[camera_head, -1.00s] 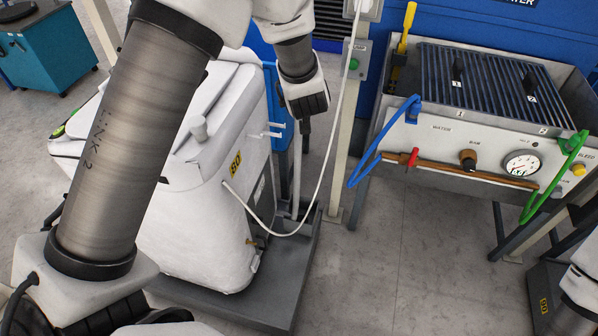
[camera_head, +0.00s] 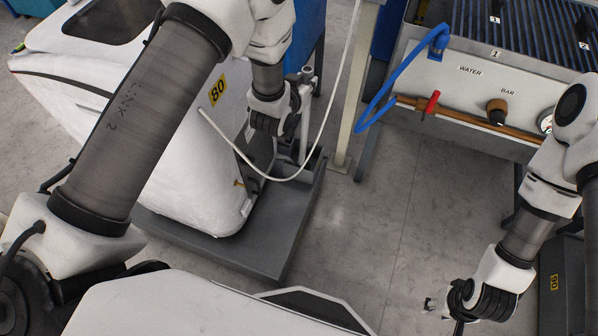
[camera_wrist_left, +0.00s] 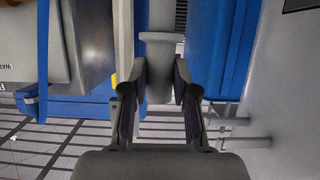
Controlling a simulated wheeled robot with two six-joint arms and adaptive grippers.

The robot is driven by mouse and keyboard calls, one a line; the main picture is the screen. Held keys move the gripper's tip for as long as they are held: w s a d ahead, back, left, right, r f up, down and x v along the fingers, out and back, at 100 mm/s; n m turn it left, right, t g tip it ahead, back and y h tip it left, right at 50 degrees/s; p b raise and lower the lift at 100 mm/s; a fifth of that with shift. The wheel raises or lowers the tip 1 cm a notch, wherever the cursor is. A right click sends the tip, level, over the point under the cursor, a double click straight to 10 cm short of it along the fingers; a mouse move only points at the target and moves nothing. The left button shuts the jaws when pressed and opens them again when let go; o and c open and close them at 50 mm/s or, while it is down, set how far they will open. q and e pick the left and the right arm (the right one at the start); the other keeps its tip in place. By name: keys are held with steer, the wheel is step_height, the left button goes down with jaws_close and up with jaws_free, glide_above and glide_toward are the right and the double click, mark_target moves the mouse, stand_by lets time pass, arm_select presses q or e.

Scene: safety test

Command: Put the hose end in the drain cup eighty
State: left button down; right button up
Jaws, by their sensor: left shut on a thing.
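My left gripper (camera_head: 272,128) hangs beside the white tank (camera_head: 185,150) with the yellow 80 label (camera_head: 218,91). In the left wrist view its fingers (camera_wrist_left: 160,88) are shut on a grey tube (camera_wrist_left: 160,55) with a wider collar; I cannot tell if this is the hose end. A thin white hose (camera_head: 272,178) loops from the tank's side and up past the top edge. A grey upright pipe (camera_head: 305,100) stands right of the gripper, at a dark recess (camera_head: 315,162) in the base. I cannot clearly identify the drain cup. My right gripper (camera_head: 445,312) is low right; its jaws are unclear.
A grey base (camera_head: 262,258) lies under the tank. A dark box (camera_head: 562,265) labelled 90 is lower right. Floor between is clear.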

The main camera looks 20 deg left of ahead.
arm_select(q)
steer(key=b, duration=1.3)
glide_above(308, 175)
steer(key=w+a, duration=0.3)
step_height(308, 175, down, 17)
step_height(308, 175, down, 26)
steer(key=w+a+b, duration=0.1)
steer(key=w+b, duration=0.1)
steer(key=b, duration=1.6)
steer(key=shift+r, duration=0.2)
steer(key=shift+s, duration=0.1)
steer(key=shift+f, duration=0.2)
steer(key=c, duration=0.9)
jaws_free()
steer(key=shift+r, duration=0.1)
